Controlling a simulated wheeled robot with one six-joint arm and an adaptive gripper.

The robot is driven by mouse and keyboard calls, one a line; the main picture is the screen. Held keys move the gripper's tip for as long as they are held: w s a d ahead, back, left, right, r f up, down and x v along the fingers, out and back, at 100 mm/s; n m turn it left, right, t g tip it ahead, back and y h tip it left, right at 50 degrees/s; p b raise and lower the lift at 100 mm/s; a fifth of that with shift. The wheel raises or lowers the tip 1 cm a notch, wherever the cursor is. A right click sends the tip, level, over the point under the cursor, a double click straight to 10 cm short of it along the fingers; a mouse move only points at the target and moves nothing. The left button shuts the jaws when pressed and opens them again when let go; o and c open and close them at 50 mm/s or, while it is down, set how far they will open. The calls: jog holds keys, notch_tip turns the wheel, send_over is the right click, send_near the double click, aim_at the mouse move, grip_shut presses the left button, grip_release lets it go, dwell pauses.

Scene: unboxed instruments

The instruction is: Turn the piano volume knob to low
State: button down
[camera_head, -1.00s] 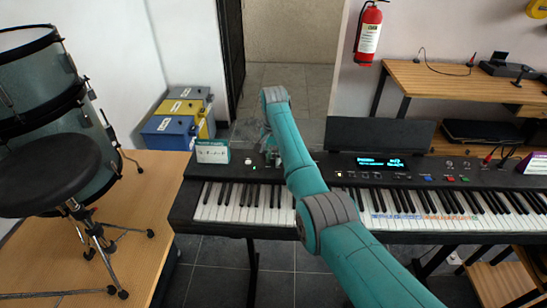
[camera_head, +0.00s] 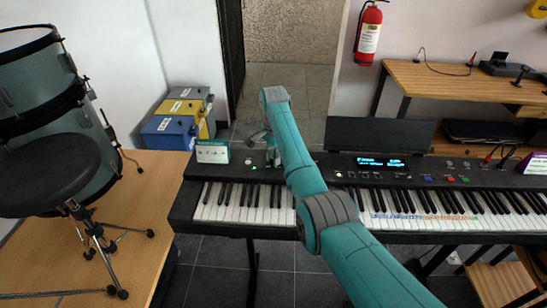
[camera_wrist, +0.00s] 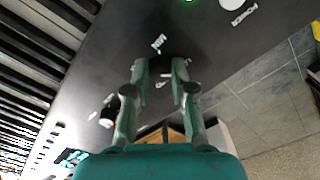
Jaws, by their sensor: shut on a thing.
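The black piano (camera_head: 400,172) stands across the middle of the head view, with its keys toward me. My gripper (camera_wrist: 160,76) points down at the left part of its panel, and its fingertips are shut around a small dark knob beside a white label (camera_wrist: 158,43) that seems to read MIN. The knob is mostly hidden between the fingers, so its pointer cannot be read. In the head view my gripper (camera_head: 272,157) is small and partly hidden by my arm. The piano's display (camera_head: 381,162) is lit with cyan text, too small to read surely.
Another dark knob (camera_wrist: 108,114) sits left of my fingers in the wrist view. A green-lit power button (camera_wrist: 188,1) is near the top edge. A white and green card (camera_head: 212,152) stands on the piano's left end. A drum stool (camera_head: 50,175) is at the left.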

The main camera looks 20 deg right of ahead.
jog(key=c, duration=1)
grip_release()
notch_tip(320, 180, up, 12)
